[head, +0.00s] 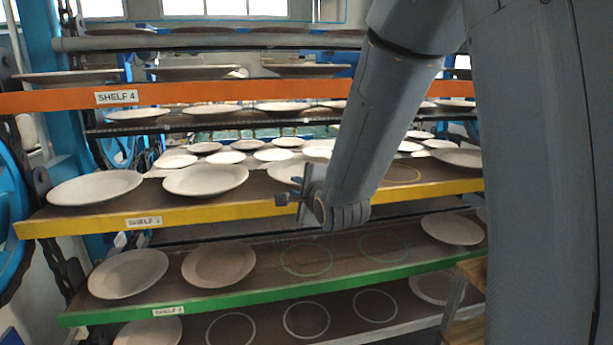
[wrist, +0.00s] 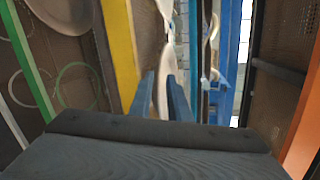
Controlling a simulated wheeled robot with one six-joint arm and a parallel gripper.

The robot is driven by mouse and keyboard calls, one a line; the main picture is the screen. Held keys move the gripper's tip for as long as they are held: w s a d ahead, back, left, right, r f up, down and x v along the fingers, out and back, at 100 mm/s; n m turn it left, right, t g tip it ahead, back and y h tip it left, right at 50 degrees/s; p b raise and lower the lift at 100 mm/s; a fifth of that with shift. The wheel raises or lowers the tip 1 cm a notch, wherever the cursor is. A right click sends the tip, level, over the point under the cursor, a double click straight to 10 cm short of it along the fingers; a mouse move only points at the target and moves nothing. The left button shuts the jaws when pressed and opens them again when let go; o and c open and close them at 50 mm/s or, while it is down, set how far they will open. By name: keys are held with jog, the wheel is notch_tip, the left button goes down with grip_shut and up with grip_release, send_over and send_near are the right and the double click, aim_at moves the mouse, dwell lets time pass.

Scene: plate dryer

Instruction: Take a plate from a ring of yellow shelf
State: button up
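The yellow shelf (head: 240,211) runs across the middle of the head view. White plates lie on it: one at the left (head: 95,188), one beside it (head: 205,180), and a third plate (head: 284,172) partly hidden behind my gripper. A fourth plate (head: 458,158) lies at the right end. An empty yellow ring (head: 402,174) shows right of my arm. My gripper (head: 303,199) is at the front edge of the third plate. In the wrist view, my gripper's blue fingers (wrist: 163,97) stand apart, with the plate's edge (wrist: 165,65) between them. Whether they touch it is unclear.
The green shelf (head: 240,284) below holds plates and empty green rings. The orange shelf (head: 240,92) is above, leaving limited height over the yellow shelf. A blue wheel and chain (head: 12,215) stand at the left. Wooden boards (head: 470,300) stand at lower right.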

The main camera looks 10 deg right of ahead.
aim_at(289, 182)
jog(key=shift+p+x, duration=1.4)
jog(key=shift+x, duration=2.3)
jog(key=shift+d, duration=0.15)
grip_shut()
jog(key=shift+r, duration=0.1)
